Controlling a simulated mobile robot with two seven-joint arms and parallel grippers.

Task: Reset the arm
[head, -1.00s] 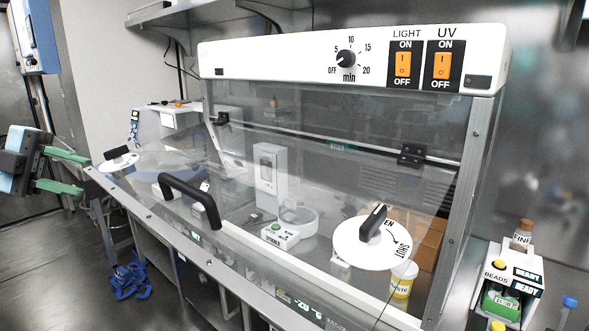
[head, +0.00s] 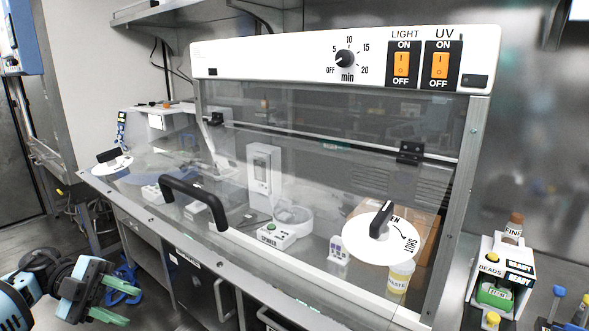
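My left gripper (head: 118,301) is at the lower left of the head view, in front of the cabinet and below the level of its clear front. Its two green fingers are spread apart, with nothing between them. It touches nothing that I can see. My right gripper is not in view.
A clear-fronted hood (head: 270,190) with a black handle (head: 195,198) and white round latches fills the middle. A cabinet (head: 190,278) is under it. A bead dispenser (head: 497,278) stands at the right. A blue item (head: 127,274) lies on the floor behind my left gripper.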

